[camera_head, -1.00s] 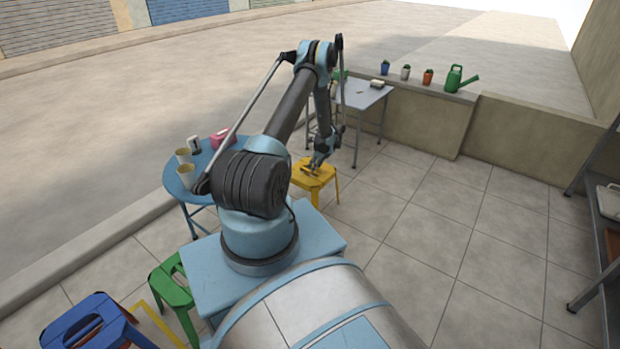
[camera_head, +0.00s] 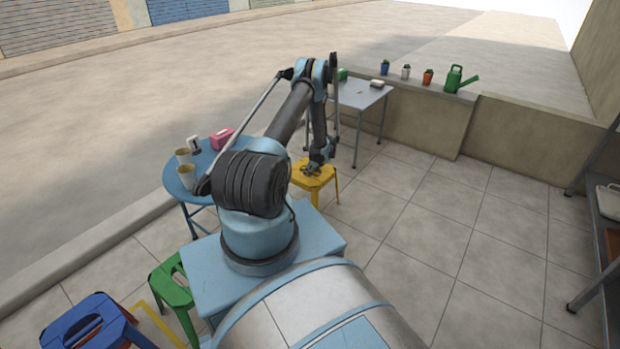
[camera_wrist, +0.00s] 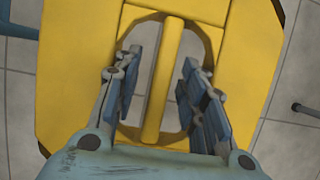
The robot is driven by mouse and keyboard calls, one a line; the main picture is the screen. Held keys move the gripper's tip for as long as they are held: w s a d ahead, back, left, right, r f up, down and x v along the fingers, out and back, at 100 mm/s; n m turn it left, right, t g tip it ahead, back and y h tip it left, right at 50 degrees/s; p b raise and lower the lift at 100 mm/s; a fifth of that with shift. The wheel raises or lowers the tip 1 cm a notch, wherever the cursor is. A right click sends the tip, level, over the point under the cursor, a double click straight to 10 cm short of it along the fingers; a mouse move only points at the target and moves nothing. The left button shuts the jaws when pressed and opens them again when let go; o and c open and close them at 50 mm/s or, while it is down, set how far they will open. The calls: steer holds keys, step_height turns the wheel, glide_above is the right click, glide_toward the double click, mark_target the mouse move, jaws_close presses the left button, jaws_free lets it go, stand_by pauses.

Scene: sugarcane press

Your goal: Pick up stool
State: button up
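A yellow stool (camera_head: 318,176) stands on the tiled floor beside the round blue table in the head view. In the wrist view its yellow seat (camera_wrist: 75,90) fills the middle, with an oval opening split by a central bar (camera_wrist: 160,85). My gripper (camera_wrist: 162,88) is open, with its two fingers on either side of that bar and clear of it. The fingers overlap the opening; how deep they reach is hard to tell. In the head view my gripper (camera_head: 316,168) is right at the seat, and the arm hides part of the stool.
A round blue table (camera_head: 178,183) with cups and a pink box is left of the stool. A grey table (camera_head: 358,95) stands behind it by a low wall. Green (camera_head: 172,282) and blue (camera_head: 90,322) stools are at lower left.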

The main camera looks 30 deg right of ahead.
steer(key=shift+f, duration=0.25)
stand_by(0.5)
jaws_close()
